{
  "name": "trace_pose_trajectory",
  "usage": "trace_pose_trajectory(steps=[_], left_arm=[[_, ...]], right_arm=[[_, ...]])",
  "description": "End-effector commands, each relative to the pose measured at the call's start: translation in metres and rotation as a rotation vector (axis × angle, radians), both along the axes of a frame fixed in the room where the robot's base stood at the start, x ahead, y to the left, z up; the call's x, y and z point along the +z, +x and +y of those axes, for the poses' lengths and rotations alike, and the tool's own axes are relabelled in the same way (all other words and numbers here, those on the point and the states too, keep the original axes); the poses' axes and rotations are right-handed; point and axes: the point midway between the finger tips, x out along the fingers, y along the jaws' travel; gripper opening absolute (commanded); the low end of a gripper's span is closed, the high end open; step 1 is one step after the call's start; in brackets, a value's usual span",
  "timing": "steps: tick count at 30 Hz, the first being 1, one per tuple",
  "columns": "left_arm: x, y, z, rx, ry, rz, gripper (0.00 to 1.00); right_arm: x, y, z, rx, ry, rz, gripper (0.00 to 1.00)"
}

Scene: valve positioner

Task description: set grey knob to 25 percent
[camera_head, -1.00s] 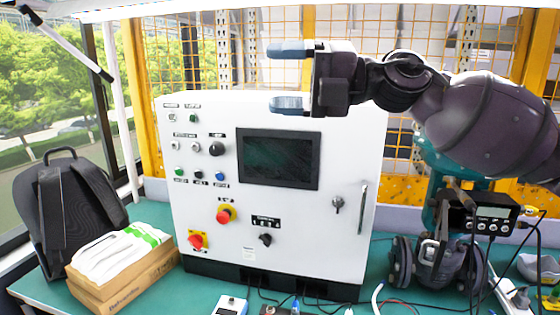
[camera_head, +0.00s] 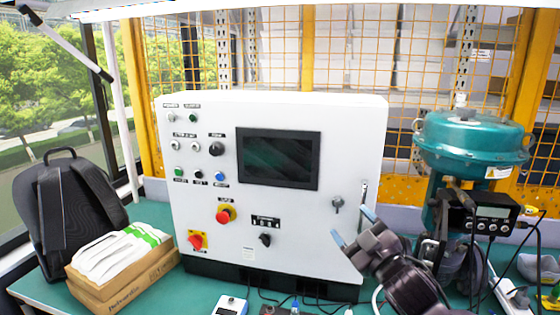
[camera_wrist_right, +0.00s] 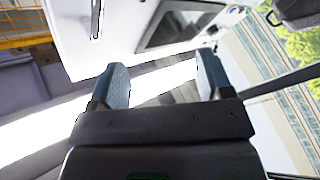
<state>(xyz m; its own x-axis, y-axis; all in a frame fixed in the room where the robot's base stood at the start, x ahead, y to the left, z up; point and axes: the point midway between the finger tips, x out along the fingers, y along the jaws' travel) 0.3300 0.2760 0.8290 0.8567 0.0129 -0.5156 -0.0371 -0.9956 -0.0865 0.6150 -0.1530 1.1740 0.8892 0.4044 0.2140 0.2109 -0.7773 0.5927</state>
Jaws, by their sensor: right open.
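The white control cabinet (camera_head: 320,115) carries a round dark knob (camera_head: 216,149) at upper left and a dark selector knob (camera_head: 265,240) low in the middle, under a black label. I cannot tell which knob is the grey one or read a setting. My right gripper (camera_head: 353,226) is open and empty, in front of the cabinet's lower right part and right of the selector. In the right wrist view its blue-tipped fingers (camera_wrist_right: 163,75) stand apart with nothing between them, and the tilted cabinet shows beyond them. My left gripper is not in view.
A teal valve actuator (camera_head: 470,140) with a black display unit (camera_head: 485,215) stands at the right. Red stop buttons (camera_head: 224,215) and a dark screen (camera_head: 278,158) sit on the cabinet. A cardboard box (camera_head: 125,280) and a backpack (camera_head: 65,205) are at left.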

Motion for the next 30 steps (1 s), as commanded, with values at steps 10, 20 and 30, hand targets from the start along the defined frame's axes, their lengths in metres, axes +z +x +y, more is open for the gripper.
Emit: trace_pose_trajectory(steps=[10,20,30], left_arm=[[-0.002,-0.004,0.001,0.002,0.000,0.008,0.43],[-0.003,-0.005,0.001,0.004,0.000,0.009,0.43],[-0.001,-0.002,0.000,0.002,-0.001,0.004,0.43]], right_arm=[[-0.153,-0.068,-0.060,-0.174,0.231,0.383,0.73],[-0.272,-0.178,-0.107,-0.371,0.365,0.644,0.73],[-0.341,-0.278,-0.122,-0.495,0.403,0.833,0.73]])
